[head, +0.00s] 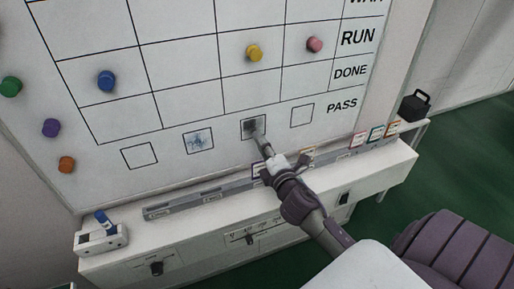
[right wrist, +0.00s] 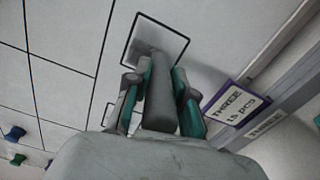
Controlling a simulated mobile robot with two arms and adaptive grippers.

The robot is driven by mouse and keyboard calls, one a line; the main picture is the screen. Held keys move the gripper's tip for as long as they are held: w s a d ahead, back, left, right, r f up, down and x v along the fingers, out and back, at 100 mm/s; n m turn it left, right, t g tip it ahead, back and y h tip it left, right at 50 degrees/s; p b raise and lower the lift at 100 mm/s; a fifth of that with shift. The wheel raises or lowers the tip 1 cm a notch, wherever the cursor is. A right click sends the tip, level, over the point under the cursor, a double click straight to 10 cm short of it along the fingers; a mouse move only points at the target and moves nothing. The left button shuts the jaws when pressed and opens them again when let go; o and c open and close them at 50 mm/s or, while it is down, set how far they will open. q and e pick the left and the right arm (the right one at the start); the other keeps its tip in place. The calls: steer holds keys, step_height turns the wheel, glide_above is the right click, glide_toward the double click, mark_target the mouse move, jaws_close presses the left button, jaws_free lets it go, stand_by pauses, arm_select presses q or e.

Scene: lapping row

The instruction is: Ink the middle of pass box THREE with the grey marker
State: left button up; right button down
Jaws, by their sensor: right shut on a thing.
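My right gripper (head: 272,163) is shut on the grey marker (head: 264,146), which points up at the whiteboard (head: 100,30). The marker (right wrist: 158,95) also shows between the fingers in the right wrist view. Its tip is at the lower part of a pass box (head: 253,128), the third from the left, which has a dark grey smudge inside. A card reading THREE (right wrist: 228,105) is beside this box (right wrist: 178,38) in the right wrist view. I cannot tell whether the tip touches the board. My left gripper is out of view.
Another pass box (head: 198,141) has blue ink; the outer two (head: 139,155) (head: 301,115) are blank. Colored magnets sit on the board. Below is a ledge (head: 200,235) with cards, a white holder (head: 100,238) with a blue marker (head: 104,222), and a black object (head: 414,106).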

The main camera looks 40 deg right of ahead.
steer(key=shift+w+a+r+p, duration=0.55)
steer(key=shift+a+r+p, duration=0.55)
steer(key=shift+a+p, duration=0.55)
steer(key=s+d, duration=0.1)
steer(key=d, duration=0.6)
steer(key=shift+s, duration=0.4)
stand_by(0.8)
steer(key=shift+f+p, duration=0.1)
steer(key=shift+p, duration=0.2)
steer(key=shift+v, duration=3)
